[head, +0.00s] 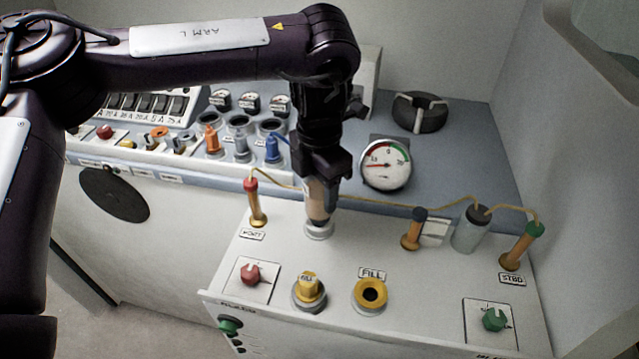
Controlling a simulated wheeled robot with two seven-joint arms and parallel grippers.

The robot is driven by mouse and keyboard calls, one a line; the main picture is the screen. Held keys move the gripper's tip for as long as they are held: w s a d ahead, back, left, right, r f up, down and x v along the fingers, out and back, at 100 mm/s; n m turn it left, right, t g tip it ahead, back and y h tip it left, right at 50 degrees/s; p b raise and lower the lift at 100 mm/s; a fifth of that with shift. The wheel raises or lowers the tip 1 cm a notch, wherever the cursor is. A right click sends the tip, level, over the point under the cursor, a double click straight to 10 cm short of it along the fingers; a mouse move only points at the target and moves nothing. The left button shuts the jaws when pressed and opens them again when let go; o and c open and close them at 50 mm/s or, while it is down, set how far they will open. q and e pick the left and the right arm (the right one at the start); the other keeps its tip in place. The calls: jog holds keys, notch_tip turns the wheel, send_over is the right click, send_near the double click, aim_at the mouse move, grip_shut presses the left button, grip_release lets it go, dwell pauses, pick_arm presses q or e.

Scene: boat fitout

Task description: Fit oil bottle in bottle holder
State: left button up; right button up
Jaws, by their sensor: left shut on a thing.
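The bottle holder (319,232) looks to be the pale round ring on the panel right under the bottle. The bottle's lower end meets the ring in this view. I cannot tell how deep it sits in it. My right gripper is not in view.
A red-capped post (254,202) stands left of the bottle. An orange post (412,230), a grey cylinder (470,230) and a green-capped post (521,246) stand to the right, with a cord strung across. A yellow cap (309,288) and a yellow fill port (370,293) are in front.

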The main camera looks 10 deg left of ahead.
pick_arm(q)
jog(key=shift+f, duration=0.25)
jog(key=o, duration=1.2)
jog(key=shift+r+b, duration=0.4)
jog(key=shift+r, duration=3.5)
